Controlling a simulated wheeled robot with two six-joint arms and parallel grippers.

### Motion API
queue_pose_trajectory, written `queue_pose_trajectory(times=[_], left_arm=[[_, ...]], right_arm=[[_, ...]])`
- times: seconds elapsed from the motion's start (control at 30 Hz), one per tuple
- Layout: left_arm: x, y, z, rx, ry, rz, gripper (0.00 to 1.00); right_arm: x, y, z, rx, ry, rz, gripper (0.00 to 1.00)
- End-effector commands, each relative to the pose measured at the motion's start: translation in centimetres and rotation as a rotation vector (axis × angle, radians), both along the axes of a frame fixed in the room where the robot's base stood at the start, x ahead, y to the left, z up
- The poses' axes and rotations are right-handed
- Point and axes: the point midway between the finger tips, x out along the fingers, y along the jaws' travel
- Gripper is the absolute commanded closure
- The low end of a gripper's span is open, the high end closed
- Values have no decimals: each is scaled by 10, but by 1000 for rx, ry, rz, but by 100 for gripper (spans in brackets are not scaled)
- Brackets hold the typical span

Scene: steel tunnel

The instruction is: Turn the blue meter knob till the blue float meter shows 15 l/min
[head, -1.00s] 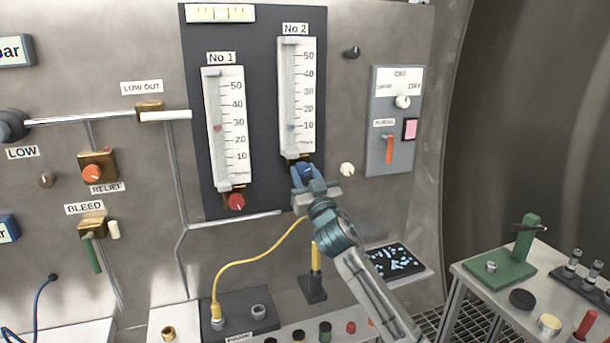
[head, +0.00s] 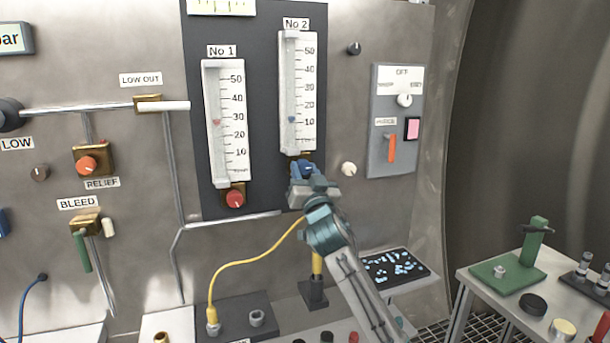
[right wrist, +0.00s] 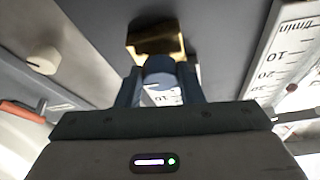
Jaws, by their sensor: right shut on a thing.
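The blue float meter, labelled No 2 (head: 297,95), is a white upright scale on the dark panel. Its small blue float (head: 291,119) sits about level with the 10 mark. The blue meter knob (head: 306,169) is just below the meter. My right gripper (head: 305,171) reaches up from below and is shut on this knob. In the right wrist view the blue knob (right wrist: 159,68) sits between the two fingers of my right gripper (right wrist: 158,85), in front of a brass block. My left gripper is not in view.
The No 1 meter (head: 225,125) with its red knob (head: 235,198) is just left. A white knob (head: 348,169) is close on the right, beside a grey switch panel (head: 394,122). A yellow hose (head: 250,260) hangs below my gripper.

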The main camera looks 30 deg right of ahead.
Motion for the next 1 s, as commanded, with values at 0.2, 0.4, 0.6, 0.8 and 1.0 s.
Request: queue_pose_trajectory(times=[0.2,0.4,0.6,0.8,1.0], left_arm=[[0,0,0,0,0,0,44],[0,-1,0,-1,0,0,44],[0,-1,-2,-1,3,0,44],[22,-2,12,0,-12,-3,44],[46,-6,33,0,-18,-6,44]], right_arm=[[0,0,0,0,0,0,50],[0,0,0,-1,0,0,44],[-3,1,-2,-2,0,0,44],[-23,8,-13,-3,1,1,44],[-55,18,-27,-2,1,1,44]])
